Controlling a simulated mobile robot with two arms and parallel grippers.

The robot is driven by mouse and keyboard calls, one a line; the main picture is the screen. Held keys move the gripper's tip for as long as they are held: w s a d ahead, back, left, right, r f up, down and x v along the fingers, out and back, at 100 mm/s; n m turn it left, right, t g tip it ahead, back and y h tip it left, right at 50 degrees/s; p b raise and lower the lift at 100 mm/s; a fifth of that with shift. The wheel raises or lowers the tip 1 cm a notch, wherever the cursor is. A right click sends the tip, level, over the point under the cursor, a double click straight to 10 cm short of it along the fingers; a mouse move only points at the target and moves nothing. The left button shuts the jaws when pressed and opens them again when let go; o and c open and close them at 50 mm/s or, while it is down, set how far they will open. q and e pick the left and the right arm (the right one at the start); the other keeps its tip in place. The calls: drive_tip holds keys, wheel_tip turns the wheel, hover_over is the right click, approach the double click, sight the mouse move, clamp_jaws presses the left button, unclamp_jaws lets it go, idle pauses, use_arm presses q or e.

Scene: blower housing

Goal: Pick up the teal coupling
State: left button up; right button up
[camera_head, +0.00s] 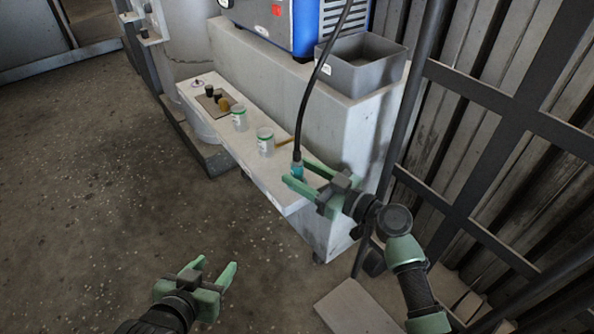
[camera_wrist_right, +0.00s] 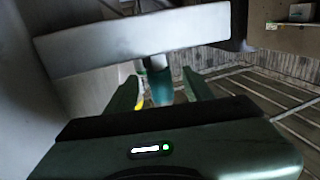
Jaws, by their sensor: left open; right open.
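The teal coupling (camera_head: 297,170) is at the lower end of a black hose (camera_head: 310,95), just above the near end of the white ledge. My right gripper (camera_head: 298,172) is open, with its green fingers on either side of the coupling. In the right wrist view the coupling (camera_wrist_right: 160,84) shows between the two fingertips (camera_wrist_right: 160,88); I cannot tell whether they touch it. My left gripper (camera_head: 214,268) is open and empty, low over the concrete floor.
The white ledge (camera_head: 240,165) holds two lidded jars (camera_head: 265,142) and a small tray of items (camera_head: 210,103). A grey bin (camera_head: 362,68) and a blue machine (camera_head: 290,22) stand on the block above. Dark metal framing stands at the right. The left floor is clear.

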drive_tip(key=shift+x, duration=0.9)
clamp_jaws()
drive_tip(key=shift+r, duration=0.15)
